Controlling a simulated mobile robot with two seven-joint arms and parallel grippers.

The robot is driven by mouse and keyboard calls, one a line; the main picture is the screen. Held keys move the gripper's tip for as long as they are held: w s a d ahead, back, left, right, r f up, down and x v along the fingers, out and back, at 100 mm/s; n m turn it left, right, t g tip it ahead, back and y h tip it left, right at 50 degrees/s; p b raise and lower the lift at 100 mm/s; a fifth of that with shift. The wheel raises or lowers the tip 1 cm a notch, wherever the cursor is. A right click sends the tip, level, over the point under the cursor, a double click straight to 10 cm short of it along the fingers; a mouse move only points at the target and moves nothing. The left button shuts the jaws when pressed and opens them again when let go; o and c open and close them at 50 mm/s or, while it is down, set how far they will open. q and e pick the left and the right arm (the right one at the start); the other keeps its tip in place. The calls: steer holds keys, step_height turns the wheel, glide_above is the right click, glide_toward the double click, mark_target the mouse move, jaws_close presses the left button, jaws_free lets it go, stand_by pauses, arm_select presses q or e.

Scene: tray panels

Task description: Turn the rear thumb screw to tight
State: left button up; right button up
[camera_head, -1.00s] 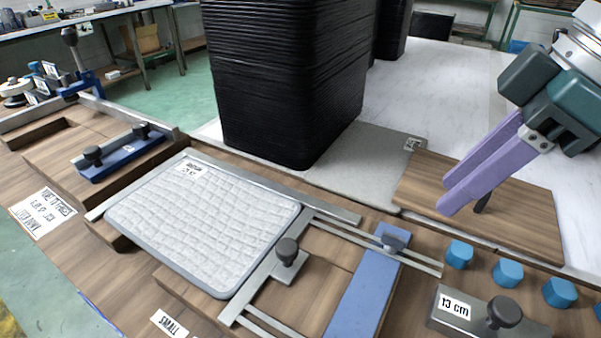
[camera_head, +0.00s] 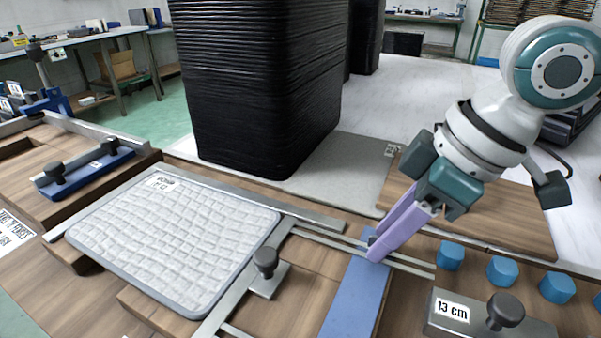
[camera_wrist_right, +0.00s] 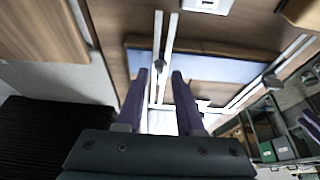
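The blue bar (camera_head: 355,300) lies across the metal rails at the right of the padded white panel. The rear thumb screw, at the bar's far end, is hidden behind my right gripper's fingers in the head view. My right gripper (camera_head: 378,252) points down at that end, its purple fingertips low over the rails. In the right wrist view the fingers (camera_wrist_right: 159,75) stand apart, with a gap between the tips over the blue bar (camera_wrist_right: 215,67). I cannot tell whether they touch the screw. A second dark thumb screw (camera_head: 265,262) stands upright on a metal plate near the panel.
The padded panel (camera_head: 175,240) lies left of the rails. Several blue blocks (camera_head: 502,270) and a metal block labelled 13 cm (camera_head: 450,312) with a dark knob stand at right. A tall black stack (camera_head: 262,90) rises behind. A wooden board (camera_head: 500,215) lies back right.

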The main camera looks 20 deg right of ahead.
jaws_close()
stand_by(0.6)
